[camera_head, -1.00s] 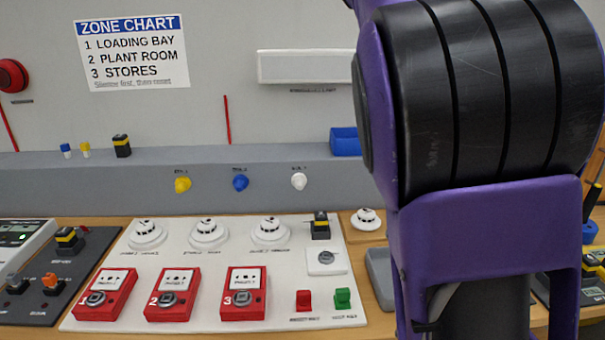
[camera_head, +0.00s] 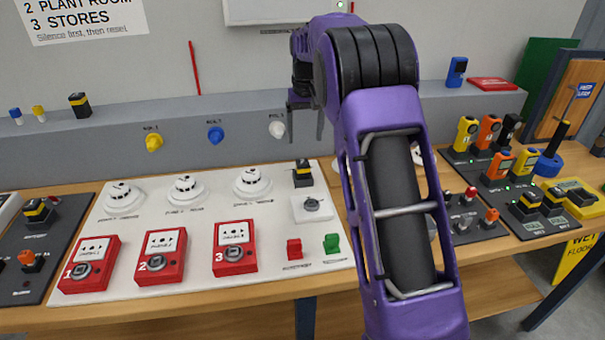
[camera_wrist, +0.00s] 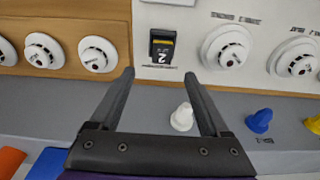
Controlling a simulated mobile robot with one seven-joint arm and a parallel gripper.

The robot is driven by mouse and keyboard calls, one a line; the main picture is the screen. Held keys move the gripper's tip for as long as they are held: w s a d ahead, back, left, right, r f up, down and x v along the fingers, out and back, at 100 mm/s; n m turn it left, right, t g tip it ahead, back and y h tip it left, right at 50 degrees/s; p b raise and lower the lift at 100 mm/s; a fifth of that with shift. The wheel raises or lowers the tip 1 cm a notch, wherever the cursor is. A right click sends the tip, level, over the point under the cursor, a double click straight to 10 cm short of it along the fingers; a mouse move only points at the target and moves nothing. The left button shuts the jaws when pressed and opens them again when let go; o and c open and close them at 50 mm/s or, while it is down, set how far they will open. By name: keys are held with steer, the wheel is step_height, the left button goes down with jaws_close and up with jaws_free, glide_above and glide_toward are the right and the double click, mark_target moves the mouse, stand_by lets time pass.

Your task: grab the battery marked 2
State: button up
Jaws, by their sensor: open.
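The battery marked 2 (camera_wrist: 162,45) is a black block with a yellow band. In the wrist view its "2" reads upside down on a white label, just beyond my fingertips and between their lines. In the head view a black-and-yellow battery (camera_head: 302,173) stands at the white board's back right corner; its number cannot be read there. My gripper (camera_wrist: 159,73) is open and empty, its fingers apart. In the head view my gripper (camera_head: 305,122) hangs above and behind that battery, near the white knob (camera_head: 277,129), not touching the battery.
Near the battery are a white detector (camera_head: 252,182), a key switch (camera_head: 312,204) and the white knob. The ledge (camera_head: 110,140) runs behind the board.

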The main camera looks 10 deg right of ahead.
glide_above(303, 162)
steer(key=f, duration=0.5)
steer(key=shift+s+d, duration=0.15)
steer(key=shift+s, duration=0.05)
steer(key=shift+w+a+f, duration=0.1)
steer(key=shift+f, duration=1.2)
steer(key=shift+w+a+f, duration=0.1)
steer(key=shift+f, duration=1.2)
jaws_close()
